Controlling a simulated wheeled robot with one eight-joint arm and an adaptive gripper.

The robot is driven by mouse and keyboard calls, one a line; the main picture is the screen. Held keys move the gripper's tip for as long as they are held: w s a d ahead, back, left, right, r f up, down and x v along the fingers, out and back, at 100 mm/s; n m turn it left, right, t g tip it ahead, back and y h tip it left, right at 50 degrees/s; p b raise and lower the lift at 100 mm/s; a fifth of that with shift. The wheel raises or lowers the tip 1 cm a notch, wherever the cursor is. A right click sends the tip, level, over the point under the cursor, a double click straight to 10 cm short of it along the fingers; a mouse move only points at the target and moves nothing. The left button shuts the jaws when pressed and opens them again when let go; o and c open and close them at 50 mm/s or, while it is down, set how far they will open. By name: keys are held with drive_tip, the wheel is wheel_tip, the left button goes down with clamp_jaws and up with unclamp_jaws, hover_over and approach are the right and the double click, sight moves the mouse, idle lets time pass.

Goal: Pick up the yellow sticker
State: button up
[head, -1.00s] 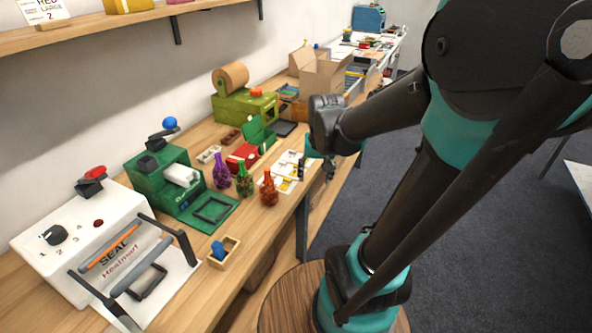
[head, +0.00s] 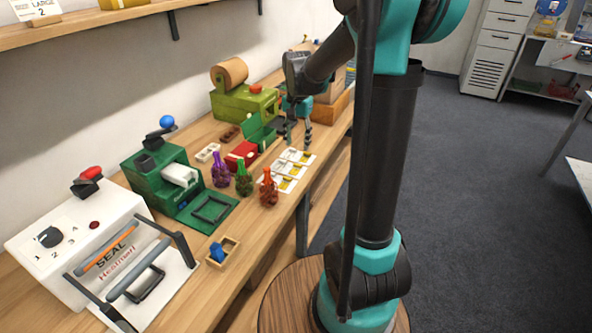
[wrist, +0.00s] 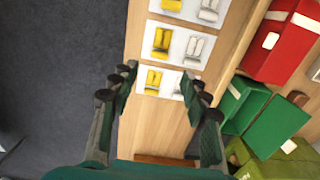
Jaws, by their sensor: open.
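Several white sticker cards lie in a row on the wooden bench, one card (head: 277,176) nearest in the head view. In the wrist view, each card bears a yellow sticker beside a silver-grey one. One yellow sticker (wrist: 153,79) is lowest, a second yellow sticker (wrist: 161,42) sits above it, and a third yellow sticker (wrist: 172,5) is at the top edge. My gripper (wrist: 157,80) is open and empty, its fingertips on either side of the lowest card. In the head view my gripper (head: 298,142) points down at the far end of the cards. Its height above them is unclear.
A red box (wrist: 278,42) and a green box (wrist: 277,125) stand right of the cards in the wrist view. Purple, green and orange bottles (head: 268,188) stand near the cards. A green machine (head: 245,104) is behind my gripper. The bench's front edge is close.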

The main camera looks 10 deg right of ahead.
sight(298, 167)
wheel_tip(298, 167, down, 9)
drive_tip(key=shift+w+d+r, duration=0.1)
drive_tip(key=shift+w+d, duration=0.05)
idle(0.4)
drive_tip(key=shift+c, duration=0.6)
drive_tip(key=c, duration=0.7)
